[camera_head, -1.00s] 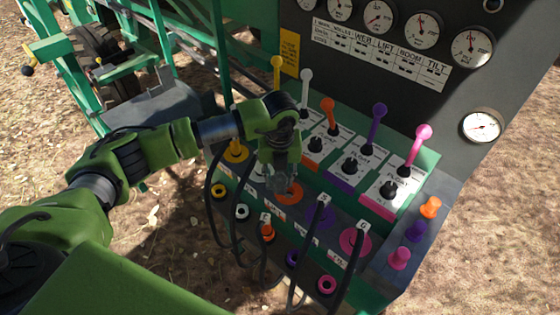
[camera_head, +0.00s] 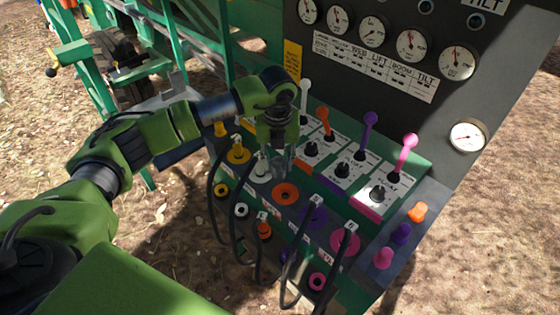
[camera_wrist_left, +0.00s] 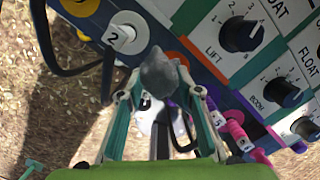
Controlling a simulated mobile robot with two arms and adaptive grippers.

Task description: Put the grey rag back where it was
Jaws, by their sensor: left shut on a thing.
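The grey rag (camera_wrist_left: 160,74) is a small crumpled lump pinched between the fingertips of my left gripper (camera_wrist_left: 157,84) in the left wrist view. In the head view my left gripper (camera_head: 279,165) points down above the sloping control panel, between the white plug (camera_head: 261,168) and the levers. The orange ring (camera_head: 285,194) lies just in front of it. The rag is hard to make out in the head view, at the fingertips. I cannot tell whether it touches the panel. My right gripper is not in view.
Coloured levers, such as the orange one (camera_head: 323,113) and the pink one (camera_head: 405,155), rise close to the gripper. Black cables (camera_head: 298,262) loop across the panel's front. Gauges (camera_head: 411,45) sit on the dark upright board behind. Coloured knobs (camera_head: 417,212) stand at the right edge.

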